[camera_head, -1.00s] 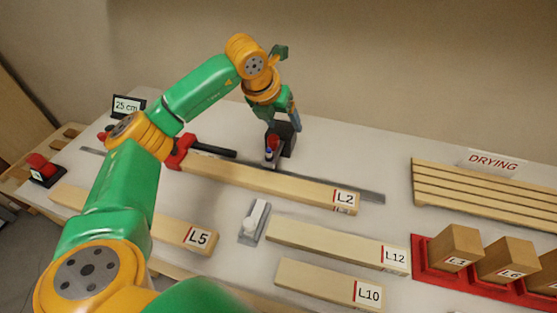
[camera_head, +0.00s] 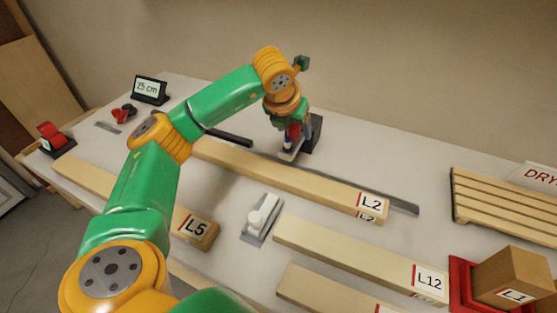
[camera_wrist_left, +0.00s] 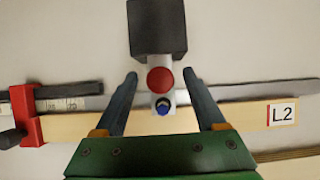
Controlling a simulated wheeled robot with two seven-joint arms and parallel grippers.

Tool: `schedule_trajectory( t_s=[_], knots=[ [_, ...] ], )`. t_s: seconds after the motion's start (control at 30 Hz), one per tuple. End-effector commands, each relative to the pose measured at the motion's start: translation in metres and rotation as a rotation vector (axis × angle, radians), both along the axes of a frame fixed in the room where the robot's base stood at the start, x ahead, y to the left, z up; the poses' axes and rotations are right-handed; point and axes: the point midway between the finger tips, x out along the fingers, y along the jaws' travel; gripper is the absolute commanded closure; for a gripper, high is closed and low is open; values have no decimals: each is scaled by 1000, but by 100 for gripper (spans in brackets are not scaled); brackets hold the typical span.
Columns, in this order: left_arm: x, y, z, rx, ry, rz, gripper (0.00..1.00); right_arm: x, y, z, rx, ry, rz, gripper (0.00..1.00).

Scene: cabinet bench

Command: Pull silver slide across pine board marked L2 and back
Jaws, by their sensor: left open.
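The pine board marked L2 (camera_head: 300,182) lies along the bench and also shows in the left wrist view (camera_wrist_left: 235,118). The silver slide (camera_head: 291,155), with a black block behind it, is at the board's far edge. In the left wrist view the slide (camera_wrist_left: 162,108) carries a red knob (camera_wrist_left: 160,79) and a blue-tipped part. My left gripper (camera_head: 295,132) is over the slide. In the wrist view its open fingers (camera_wrist_left: 160,80) stand on either side of the slide, apart from the knob. My right gripper is out of view.
A red clamp (camera_wrist_left: 30,115) sits at the board's left end. Board L5 (camera_head: 195,226), a grey fixture with a white knob (camera_head: 263,217) and board L12 (camera_head: 350,255) lie nearer. A slatted rack (camera_head: 500,205) and a red tray (camera_head: 460,283) stand right. A 25 cm display (camera_head: 150,90) stands back left.

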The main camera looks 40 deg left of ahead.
Motion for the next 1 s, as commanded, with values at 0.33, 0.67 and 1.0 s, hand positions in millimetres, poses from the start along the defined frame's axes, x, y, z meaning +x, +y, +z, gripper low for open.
schedule_trajectory(
  t_s=[0.33,0.67,1.0],
  knots=[
    [0,0,0,-1,0,0,60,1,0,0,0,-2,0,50],
    [-5,-2,-2,-3,-2,-3,92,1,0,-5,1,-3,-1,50],
    [-29,-7,-2,0,-1,-1,92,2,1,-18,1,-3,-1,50]
  ],
)
